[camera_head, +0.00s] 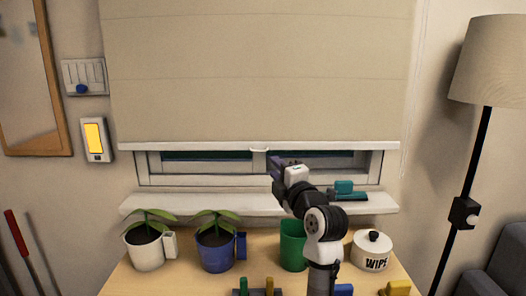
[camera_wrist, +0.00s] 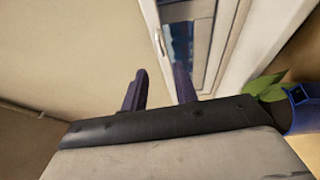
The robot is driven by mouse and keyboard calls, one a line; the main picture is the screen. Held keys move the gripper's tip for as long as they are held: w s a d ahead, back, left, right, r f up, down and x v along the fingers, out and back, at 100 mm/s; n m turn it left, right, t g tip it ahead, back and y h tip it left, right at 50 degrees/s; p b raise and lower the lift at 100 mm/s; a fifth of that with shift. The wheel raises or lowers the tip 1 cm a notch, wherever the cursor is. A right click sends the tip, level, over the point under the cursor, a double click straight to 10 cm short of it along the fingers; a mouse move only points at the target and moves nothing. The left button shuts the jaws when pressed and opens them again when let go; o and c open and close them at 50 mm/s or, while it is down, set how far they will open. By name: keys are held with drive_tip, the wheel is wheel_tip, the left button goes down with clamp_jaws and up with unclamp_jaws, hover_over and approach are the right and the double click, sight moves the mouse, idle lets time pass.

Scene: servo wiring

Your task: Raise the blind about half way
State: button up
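The beige blind (camera_head: 260,60) hangs over most of the window (camera_head: 205,163), with only a low strip of window showing below it. Its white bottom rail (camera_head: 200,146) carries a small pull handle (camera_head: 260,150) at the middle. My gripper (camera_head: 276,164) is just below and right of the handle in the head view. In the wrist view, the two dark fingers (camera_wrist: 159,86) are apart with nothing between them. The handle (camera_wrist: 158,42) shows ahead of them, apart from both fingers. The blind (camera_wrist: 70,60) also fills the left of the wrist view.
A white sill (camera_head: 180,203) runs below the window, with a teal object (camera_head: 345,187) on its right. On the table stand a white plant pot (camera_head: 146,252), a blue plant pot (camera_head: 215,252), a green cup (camera_head: 292,245) and a white WIPE jar (camera_head: 372,250). A floor lamp (camera_head: 490,60) stands right.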

sight(260, 151)
drive_tip(key=p+x, duration=0.2)
drive_tip(key=x, duration=0.6)
drive_tip(key=shift+r, duration=0.15)
drive_tip(key=shift+w+a+p, duration=0.25)
drive_tip(key=shift+w+p, duration=0.05)
drive_tip(key=shift+w, duration=0.3)
clamp_jaws()
